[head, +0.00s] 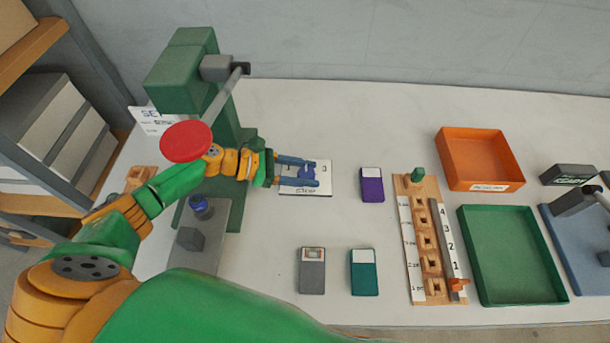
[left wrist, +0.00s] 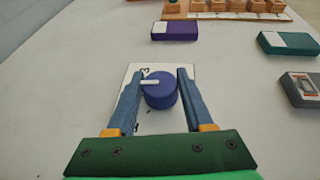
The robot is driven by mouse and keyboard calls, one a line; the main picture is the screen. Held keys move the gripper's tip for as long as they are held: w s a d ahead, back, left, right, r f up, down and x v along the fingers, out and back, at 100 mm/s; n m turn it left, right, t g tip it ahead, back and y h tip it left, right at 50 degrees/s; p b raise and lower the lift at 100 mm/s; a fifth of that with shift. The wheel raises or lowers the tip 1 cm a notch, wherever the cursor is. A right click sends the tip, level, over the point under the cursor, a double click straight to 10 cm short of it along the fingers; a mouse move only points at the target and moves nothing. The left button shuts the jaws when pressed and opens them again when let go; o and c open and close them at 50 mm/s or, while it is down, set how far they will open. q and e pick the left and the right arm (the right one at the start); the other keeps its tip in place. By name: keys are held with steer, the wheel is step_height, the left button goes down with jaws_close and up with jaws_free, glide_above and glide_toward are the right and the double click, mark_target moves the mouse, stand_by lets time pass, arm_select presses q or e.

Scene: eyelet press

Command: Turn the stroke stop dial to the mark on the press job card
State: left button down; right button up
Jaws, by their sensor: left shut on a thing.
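The stroke stop dial (left wrist: 161,92) is a round dark blue knob with a white pointer bar. My left gripper (head: 297,172) is shut on the dial, one finger on each side; the fingers show in the left wrist view (left wrist: 158,95). A white card (head: 150,122) lettered "SE..." stands behind the green press (head: 180,80); it is partly hidden and its smaller text is unreadable. My right gripper is not in view.
The press has a grey lever and a red disc (head: 186,141). Purple (head: 372,190), grey (head: 312,280) and teal (head: 364,280) blocks lie right of it. Beyond are a numbered wooden rack (head: 410,240), an orange tray (head: 450,150) and a green tray (head: 515,295).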

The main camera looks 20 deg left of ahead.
mark_target(301, 173)
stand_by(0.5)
arm_select(q)
steer(key=shift+c, duration=1.5)
jaws_free()
steer(key=b+v, duration=0.1)
steer(key=v, duration=0.5)
steer(key=shift+a, duration=0.15)
steer(key=shift+s+a+r, duration=0.15)
steer(key=shift+a+r, duration=0.1)
steer(key=shift+a, duration=0.05)
steer(key=shift+d, duration=0.1)
